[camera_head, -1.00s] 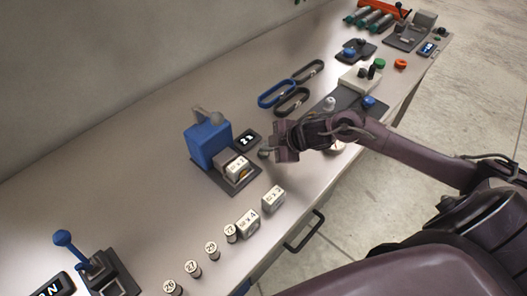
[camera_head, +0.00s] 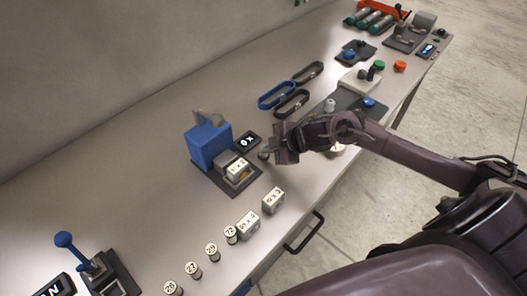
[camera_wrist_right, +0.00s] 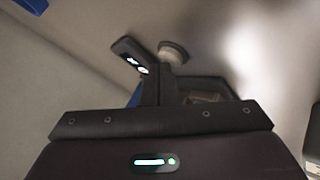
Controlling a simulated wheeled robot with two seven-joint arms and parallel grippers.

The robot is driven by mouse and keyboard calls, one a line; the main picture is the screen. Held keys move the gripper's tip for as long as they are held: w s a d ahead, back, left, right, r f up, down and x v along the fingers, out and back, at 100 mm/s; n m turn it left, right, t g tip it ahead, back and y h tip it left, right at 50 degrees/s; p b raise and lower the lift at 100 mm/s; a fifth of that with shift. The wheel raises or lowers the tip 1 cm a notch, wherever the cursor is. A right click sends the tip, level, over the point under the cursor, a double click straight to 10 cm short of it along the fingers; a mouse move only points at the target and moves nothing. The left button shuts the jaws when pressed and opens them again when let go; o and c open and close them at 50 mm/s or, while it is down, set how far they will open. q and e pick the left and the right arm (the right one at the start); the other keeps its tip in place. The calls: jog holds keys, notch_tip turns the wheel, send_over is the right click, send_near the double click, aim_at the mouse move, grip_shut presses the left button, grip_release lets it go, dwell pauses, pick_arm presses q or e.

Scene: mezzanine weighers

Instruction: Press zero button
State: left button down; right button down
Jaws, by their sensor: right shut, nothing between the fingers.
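A pale round button (camera_wrist_right: 173,52) is beside the display in the wrist view; a grey round shape (camera_head: 264,154) is at that place in the head view. My right gripper (camera_head: 273,150) is shut and empty, its tips right at the button; I cannot tell whether they touch. My left gripper is out of view.
Two labelled white weights (camera_head: 273,199) and several small numbered cylinders (camera_head: 211,252) line the bench's front. A blue-handled lever (camera_head: 65,240) is at lower left. Looped straps (camera_head: 276,95) and a white device (camera_head: 359,80) lie beyond my right gripper.

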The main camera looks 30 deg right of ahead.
aim_at(268, 155)
jog(key=shift+r+p, duration=0.3)
jog(key=shift+r, duration=0.25)
notch_tip(268, 155, up, 5)
jog(key=p, duration=0.5)
dwell(0.7)
